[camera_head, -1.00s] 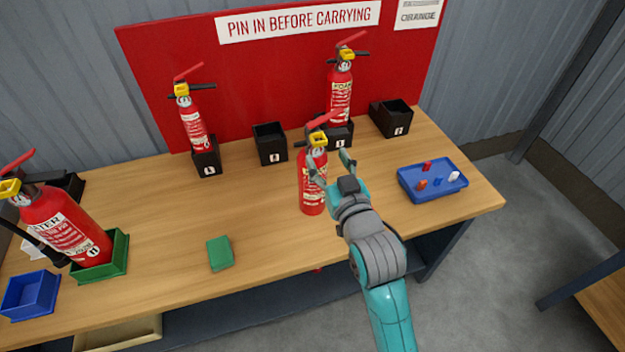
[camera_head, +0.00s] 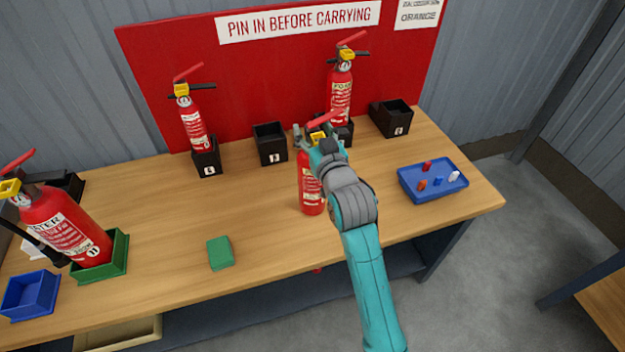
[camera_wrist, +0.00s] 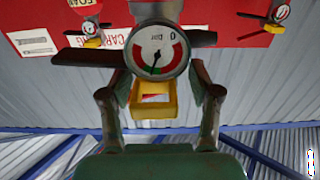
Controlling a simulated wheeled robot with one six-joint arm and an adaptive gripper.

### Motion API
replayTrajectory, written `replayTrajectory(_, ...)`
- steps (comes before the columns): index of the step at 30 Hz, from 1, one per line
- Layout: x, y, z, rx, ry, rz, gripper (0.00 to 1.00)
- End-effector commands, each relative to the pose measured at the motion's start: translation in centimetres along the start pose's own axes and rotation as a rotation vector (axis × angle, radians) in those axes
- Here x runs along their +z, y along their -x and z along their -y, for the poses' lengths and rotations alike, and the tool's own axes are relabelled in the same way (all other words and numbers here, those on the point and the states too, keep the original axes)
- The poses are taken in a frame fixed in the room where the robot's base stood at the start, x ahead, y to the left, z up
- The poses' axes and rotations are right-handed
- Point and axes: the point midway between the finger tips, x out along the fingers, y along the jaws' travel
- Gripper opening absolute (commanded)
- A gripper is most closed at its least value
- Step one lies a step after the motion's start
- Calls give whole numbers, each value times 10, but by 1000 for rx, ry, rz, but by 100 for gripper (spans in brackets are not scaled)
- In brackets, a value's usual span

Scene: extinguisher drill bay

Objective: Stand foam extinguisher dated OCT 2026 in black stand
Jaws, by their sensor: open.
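A red extinguisher (camera_head: 311,190) with a yellow collar stands upright on the bench front. Its label is partly hidden and its date is not readable. My gripper (camera_head: 308,137) is at its neck, jaws open; the wrist view shows the fingers on either side of the yellow collar (camera_wrist: 153,104), below the pressure gauge (camera_wrist: 160,52). Whether they touch it I cannot tell. Another extinguisher (camera_head: 341,92) marked FOAM stands behind in a black stand, and a further one (camera_head: 193,122) stands in a black stand (camera_head: 207,162) at left. Two black stands, middle (camera_head: 270,155) and right (camera_head: 397,128), look empty.
A green block (camera_head: 220,253) lies in front. A blue tray (camera_head: 425,195) with small coloured pieces is at right. The red board (camera_head: 260,90) closes the back.

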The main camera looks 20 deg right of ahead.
Motion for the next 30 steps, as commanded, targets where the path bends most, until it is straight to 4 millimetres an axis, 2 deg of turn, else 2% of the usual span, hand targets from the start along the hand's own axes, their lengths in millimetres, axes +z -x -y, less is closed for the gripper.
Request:
replayTrajectory(3,0,-7,0,0,0,0,62)
replayTrajectory(10,0,-8,0,0,0,0,62)
replayTrajectory(15,0,-8,0,0,0,0,20)
replayTrajectory(18,0,-8,0,0,0,0,0)
replayTrajectory(30,-7,-8,0,0,0,-12,0)
